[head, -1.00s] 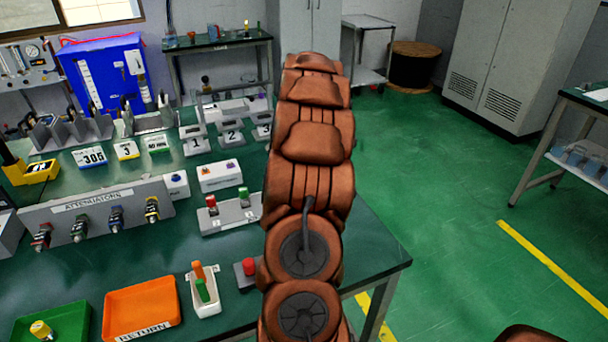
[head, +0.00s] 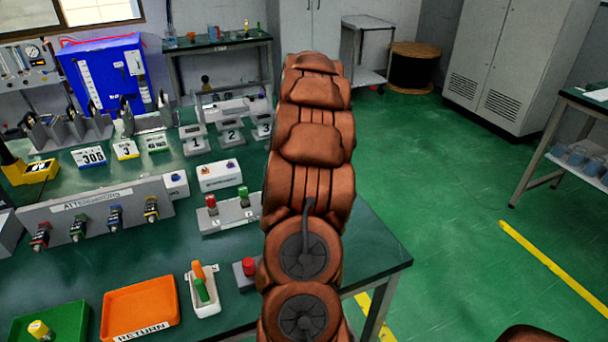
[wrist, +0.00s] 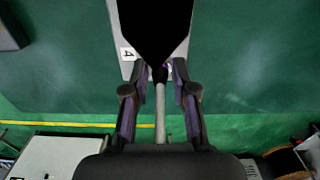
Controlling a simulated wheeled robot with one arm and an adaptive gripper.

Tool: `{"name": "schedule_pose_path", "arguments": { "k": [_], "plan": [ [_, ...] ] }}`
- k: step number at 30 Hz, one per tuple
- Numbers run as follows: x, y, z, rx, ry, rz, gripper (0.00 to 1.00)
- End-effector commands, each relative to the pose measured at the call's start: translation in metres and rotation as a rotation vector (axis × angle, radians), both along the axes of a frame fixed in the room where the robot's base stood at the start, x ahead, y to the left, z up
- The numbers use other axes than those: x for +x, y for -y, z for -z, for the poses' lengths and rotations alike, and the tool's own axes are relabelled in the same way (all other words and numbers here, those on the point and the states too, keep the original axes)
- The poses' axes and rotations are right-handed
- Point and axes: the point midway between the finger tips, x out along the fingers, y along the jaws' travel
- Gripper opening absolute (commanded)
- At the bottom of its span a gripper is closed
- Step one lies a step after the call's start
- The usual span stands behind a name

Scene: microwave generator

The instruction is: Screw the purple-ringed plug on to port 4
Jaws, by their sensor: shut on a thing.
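In the wrist view my gripper (wrist: 160,88) has its two dark fingers on either side of a slim grey plug or cable (wrist: 160,110). It is shut on this piece. Small purple patches show by the fingertips, but the ring itself is not clearly seen. Just beyond the fingertips is a pale panel (wrist: 127,68) with a label 4 (wrist: 127,53). A large black shape (wrist: 155,28) covers the panel's middle and hides the port, so I cannot tell whether plug and port touch. In the head view my brown arm hides the gripper.
In the head view the green bench holds an attenuator rack (head: 98,214), an orange return tray (head: 140,303), a green tray (head: 20,322), a red button (head: 249,267) and blocks marked 1, 2 and 3 (head: 230,137). Open floor (head: 450,220) lies to the right.

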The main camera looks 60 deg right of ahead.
Motion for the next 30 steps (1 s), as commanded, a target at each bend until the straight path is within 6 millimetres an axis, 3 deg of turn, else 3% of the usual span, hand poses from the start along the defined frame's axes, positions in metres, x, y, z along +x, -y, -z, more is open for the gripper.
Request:
{"name": "schedule_pose_path", "arguments": {
  "k": [30],
  "plan": [
    [0.0, 0.0001, 0.0097, 0.0, 0.0, 0.0, 0.0]
  ]
}}
